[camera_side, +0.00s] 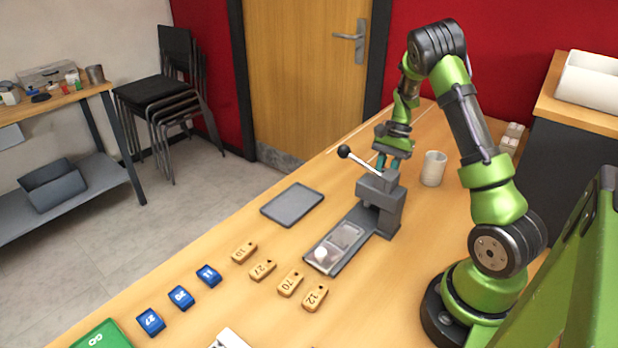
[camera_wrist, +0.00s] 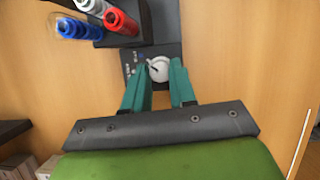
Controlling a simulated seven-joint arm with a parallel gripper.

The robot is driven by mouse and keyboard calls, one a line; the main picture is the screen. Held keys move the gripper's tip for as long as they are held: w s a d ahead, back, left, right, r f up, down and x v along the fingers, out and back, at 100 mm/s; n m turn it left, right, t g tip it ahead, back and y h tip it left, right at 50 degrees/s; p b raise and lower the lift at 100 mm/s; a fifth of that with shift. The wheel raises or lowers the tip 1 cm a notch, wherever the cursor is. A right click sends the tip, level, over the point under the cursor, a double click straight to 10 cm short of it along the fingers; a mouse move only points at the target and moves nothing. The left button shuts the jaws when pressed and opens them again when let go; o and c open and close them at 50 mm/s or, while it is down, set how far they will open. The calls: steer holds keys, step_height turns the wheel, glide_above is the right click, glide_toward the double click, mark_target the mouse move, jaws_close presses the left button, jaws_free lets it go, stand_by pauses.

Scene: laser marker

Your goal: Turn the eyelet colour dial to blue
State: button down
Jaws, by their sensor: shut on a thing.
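The pale round dial (camera_wrist: 158,70) sits on the dark panel of the machine in the wrist view, with a small pointer mark on its face and small marks to its left. I cannot read which colour it points to. My gripper (camera_wrist: 160,66) has its teal fingers shut on the dial, one on each side. In the side view my gripper (camera_side: 388,162) is at the back of the grey machine (camera_side: 386,212), and the dial is hidden there. Blue (camera_wrist: 72,28), red (camera_wrist: 118,20) and whitish (camera_wrist: 88,5) cylinders stick out beside the panel.
The machine's lever (camera_side: 362,161) with a black ball sticks out left. A white cup (camera_side: 433,168) stands right of the machine. A dark tray (camera_side: 292,205), several wooden tags (camera_side: 290,282) and blue tags (camera_side: 181,297) lie on the table towards the front left.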

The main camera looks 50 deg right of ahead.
steer(key=shift+m, duration=0.5)
steer(key=c, duration=0.9)
jaws_free()
steer(key=v, duration=1.7)
steer(key=shift+s, duration=0.4)
